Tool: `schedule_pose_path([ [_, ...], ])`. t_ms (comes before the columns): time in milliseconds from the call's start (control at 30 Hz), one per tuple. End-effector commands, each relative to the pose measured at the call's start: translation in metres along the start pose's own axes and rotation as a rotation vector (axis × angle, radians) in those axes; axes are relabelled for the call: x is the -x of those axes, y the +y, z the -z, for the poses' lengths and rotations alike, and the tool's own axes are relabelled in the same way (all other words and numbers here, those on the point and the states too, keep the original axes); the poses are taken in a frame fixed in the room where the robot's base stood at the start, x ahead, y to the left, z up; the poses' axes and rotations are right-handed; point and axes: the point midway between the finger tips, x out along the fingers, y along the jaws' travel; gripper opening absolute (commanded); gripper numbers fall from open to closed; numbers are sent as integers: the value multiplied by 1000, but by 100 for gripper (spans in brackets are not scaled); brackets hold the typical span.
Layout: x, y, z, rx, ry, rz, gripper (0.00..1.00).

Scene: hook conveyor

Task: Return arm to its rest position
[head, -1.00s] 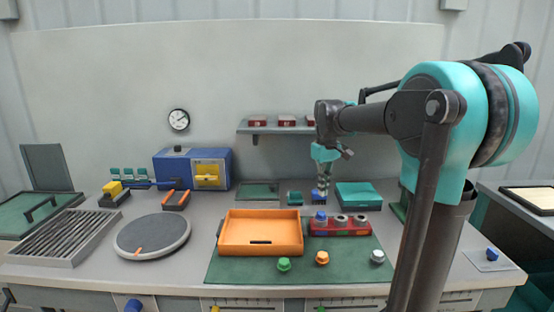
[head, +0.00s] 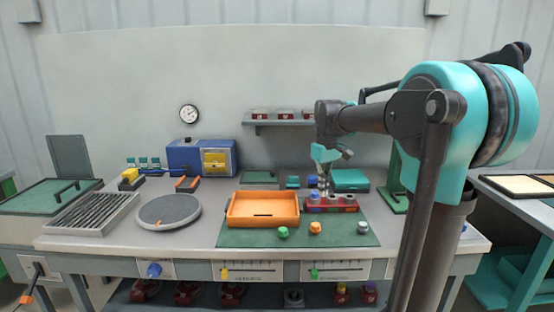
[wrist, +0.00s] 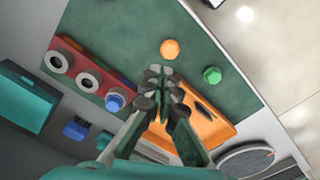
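My arm stretches out over the bench from the right of the head view, with my gripper (head: 324,190) pointing down by the red block. In the wrist view my gripper (wrist: 160,80) has its fingers drawn together, with nothing seen between them. It hangs above the bench, over the edge of the orange tray (wrist: 208,120) in that view. The red block (head: 333,209) has several holes; a blue knob (wrist: 115,102) sits at one end of it in the wrist view. My fingers partly hide the block in the head view.
A green mat (head: 300,240) carries the orange tray (head: 262,224), a green knob (head: 283,232), an orange knob (head: 315,227) and a grey knob (head: 362,227). A grey turntable (head: 169,209) and slatted rack (head: 92,212) stand left. A wall shelf (head: 285,122) is behind.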

Motion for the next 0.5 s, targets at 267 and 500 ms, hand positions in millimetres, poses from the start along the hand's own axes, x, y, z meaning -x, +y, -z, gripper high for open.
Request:
schedule_pose_path([
  [267, -28, -5, -21, -62, 40, -17, 0],
  [500, -66, -12, -52, -147, 97, -39, 0],
])
